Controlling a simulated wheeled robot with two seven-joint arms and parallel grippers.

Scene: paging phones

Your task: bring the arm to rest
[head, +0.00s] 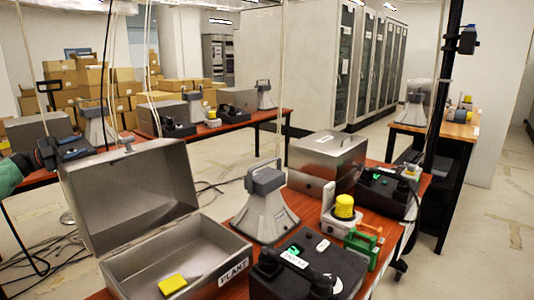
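A rounded dark green part (12,172) at the left edge seems to be my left arm. My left gripper (36,160) seems to be the dark shape just right of it, in front of a black phone (70,148) on the far left table. Its fingers are too small and dark to tell open from shut, and I cannot tell whether it touches the phone. My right gripper is out of view.
On the near red table (387,208) stand an open metal box (115,262) marked PLANT with a yellow block (172,284) inside, a grey horn speaker (264,213), a black phone (268,286), a green bracket (352,240) and a closed metal box (326,150). Cables hang above.

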